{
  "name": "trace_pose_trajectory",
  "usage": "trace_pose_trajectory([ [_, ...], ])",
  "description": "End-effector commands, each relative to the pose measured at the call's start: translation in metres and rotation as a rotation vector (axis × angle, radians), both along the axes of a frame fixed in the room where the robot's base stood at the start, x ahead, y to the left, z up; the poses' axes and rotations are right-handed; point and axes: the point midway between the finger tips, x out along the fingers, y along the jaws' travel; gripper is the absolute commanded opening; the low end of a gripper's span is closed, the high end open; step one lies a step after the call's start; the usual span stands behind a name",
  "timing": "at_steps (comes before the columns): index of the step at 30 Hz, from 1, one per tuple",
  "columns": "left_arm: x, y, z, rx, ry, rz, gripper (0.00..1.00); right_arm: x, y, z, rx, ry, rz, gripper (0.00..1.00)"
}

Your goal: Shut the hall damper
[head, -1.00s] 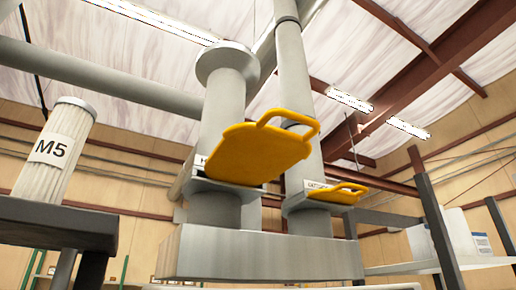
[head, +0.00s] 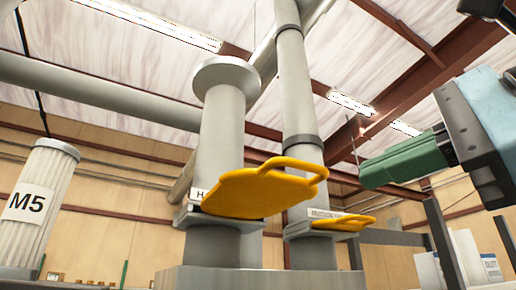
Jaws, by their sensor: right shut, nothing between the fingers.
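The nearer yellow damper plate (head: 250,193) has a loop handle at its right end. It sticks out of a slot in the nearer grey duct (head: 222,130); a label starting with "H" (head: 197,195) shows beside it, the rest hidden by the plate. A second yellow damper plate (head: 343,223) sticks out of the duct behind (head: 296,100); its label (head: 325,213) is too small to read surely. My right gripper (head: 365,182), with green fingers, is shut and empty, to the right of the nearer handle and apart from it in the picture. My left gripper is not in view.
A pleated filter cylinder marked M5 (head: 38,205) stands at the left. A grey metal box (head: 255,281) lies under the ducts. A shelf frame with white boxes (head: 462,258) stands at the lower right. A horizontal pipe (head: 100,90) crosses behind.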

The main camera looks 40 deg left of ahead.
Motion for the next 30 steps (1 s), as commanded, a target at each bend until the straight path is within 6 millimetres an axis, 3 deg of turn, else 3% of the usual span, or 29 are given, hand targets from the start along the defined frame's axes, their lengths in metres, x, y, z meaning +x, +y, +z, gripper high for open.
trace_pose_trajectory([
  [1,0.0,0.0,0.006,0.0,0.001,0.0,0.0,-0.025,0.002,0.014,-0.041,-0.134,-0.041,0.0],
  [3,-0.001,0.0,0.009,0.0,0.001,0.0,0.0,-0.048,0.003,0.023,-0.082,-0.278,-0.097,0.0],
  [6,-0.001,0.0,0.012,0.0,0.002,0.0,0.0,-0.07,0.002,0.031,-0.118,-0.425,-0.159,0.0],
  [10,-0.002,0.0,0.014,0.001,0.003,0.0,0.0,-0.083,0.003,0.036,-0.139,-0.516,-0.199,0.0],
  [17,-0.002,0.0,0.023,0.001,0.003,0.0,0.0,-0.075,0.028,0.037,-0.143,-0.527,-0.203,0.0],
  [30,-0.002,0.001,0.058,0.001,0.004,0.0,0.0,-0.041,0.11,0.039,-0.14,-0.523,-0.202,0.0],
])
